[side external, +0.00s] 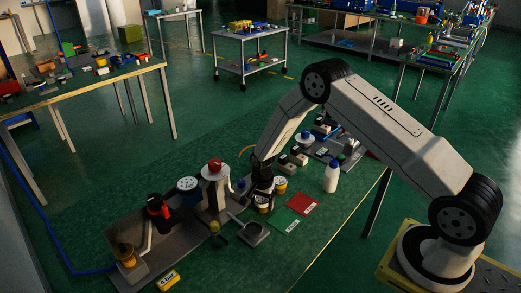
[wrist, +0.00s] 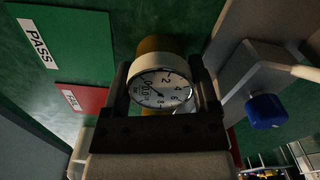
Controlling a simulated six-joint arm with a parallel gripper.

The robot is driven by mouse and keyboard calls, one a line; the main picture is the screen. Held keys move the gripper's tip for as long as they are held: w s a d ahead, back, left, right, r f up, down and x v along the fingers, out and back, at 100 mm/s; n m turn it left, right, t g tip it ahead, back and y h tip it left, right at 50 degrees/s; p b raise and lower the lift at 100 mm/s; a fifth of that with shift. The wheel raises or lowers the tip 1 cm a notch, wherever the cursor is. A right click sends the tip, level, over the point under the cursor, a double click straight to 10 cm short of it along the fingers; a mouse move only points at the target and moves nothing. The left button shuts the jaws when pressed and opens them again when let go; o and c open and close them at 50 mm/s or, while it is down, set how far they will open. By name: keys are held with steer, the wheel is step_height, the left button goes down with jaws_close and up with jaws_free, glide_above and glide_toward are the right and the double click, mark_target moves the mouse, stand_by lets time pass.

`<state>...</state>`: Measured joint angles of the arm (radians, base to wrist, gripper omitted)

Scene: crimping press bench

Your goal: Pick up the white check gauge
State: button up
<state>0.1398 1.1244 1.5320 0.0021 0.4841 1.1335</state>
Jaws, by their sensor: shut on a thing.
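In the wrist view the check gauge (wrist: 160,88) has a white dial with black numbers, a pale rim and a brass-coloured body behind. My gripper (wrist: 160,66) is shut on it, with one dark finger on each side of the rim. In the side view my gripper (side external: 262,184) is low over the bench beside the press. Two small gauges with pale dials and yellowish bodies show close to it, one just below (side external: 262,204) and one to its right (side external: 280,185). I cannot tell from there which one is held, or whether it is clear of the bench.
A green PASS mat (wrist: 60,35) and a red mat (wrist: 82,97) lie nearby. A grey block with a blue knob (wrist: 266,111) is close on the right in the wrist view. A blue-rimmed gauge (side external: 188,184) and a white bottle (side external: 331,178) stand on the bench.

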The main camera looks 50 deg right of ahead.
steer(key=shift+r, duration=0.15)
steer(key=shift+r, duration=0.75)
steer(key=s+a+r, duration=0.1)
steer(key=s+r, duration=1)
steer(key=s, duration=0.3)
steer(key=shift+a, duration=0.25)
steer(key=shift+r, duration=0.1)
steer(key=shift+w, duration=0.1)
steer(key=w+a+f, duration=0.3)
steer(key=w+a, duration=0.5)
steer(key=w, duration=0.1)
steer(key=shift+a, duration=0.15)
steer(key=shift+f, duration=0.2)
